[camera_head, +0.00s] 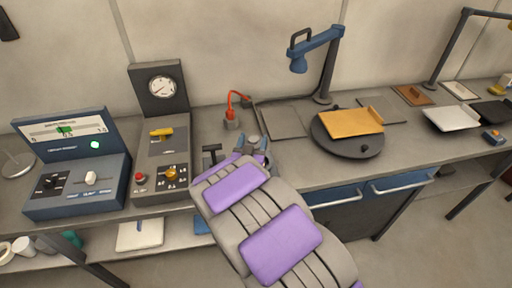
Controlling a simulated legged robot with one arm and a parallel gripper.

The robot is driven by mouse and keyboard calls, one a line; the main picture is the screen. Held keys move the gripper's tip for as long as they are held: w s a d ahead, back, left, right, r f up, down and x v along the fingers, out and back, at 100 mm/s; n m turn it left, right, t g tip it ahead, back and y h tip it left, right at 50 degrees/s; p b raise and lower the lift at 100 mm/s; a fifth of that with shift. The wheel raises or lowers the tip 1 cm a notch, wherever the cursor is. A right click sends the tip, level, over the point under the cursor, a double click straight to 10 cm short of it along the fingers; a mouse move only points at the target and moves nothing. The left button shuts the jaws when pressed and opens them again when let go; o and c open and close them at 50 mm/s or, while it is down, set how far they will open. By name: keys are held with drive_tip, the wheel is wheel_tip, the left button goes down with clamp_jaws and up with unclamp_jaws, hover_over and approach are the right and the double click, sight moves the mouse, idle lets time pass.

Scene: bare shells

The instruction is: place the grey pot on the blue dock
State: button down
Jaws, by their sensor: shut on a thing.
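My gripper (238,156) is at the far end of my grey and purple arm, low over the bench. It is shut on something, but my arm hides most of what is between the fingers. A small blue-grey rounded piece (256,143) shows at the arm's tip; I cannot tell if it is part of the gripper or a held pot. A small grey cup-like base (232,122) with a red curved stem stands just beyond the gripper. I cannot make out a blue dock for certain; a blue piece (201,226) shows partly on the shelf below.
A blue meter box (75,185) and a dark gauge panel (160,150) stand left. A dark round plate (350,145) carrying an orange tray (352,123) is right of my gripper, below a blue lamp (315,50). Flat trays (450,118) lie farther right.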

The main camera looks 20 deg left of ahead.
drive_tip(key=shift+w+d+f, duration=0.15)
drive_tip(key=shift+w, duration=1.1)
wheel_tip(320, 180, down, 3)
drive_tip(key=shift+f+b, duration=0.2)
drive_tip(key=shift+b, duration=0.7)
drive_tip(key=shift+r, duration=0.1)
drive_tip(key=shift+c, duration=0.9)
unclamp_jaws()
drive_tip(key=shift+s, duration=0.5)
drive_tip(key=s+d+p, duration=0.2)
drive_tip(key=s, duration=0.9)
drive_tip(key=shift+w+d, duration=0.15)
drive_tip(key=shift+d, duration=0.05)
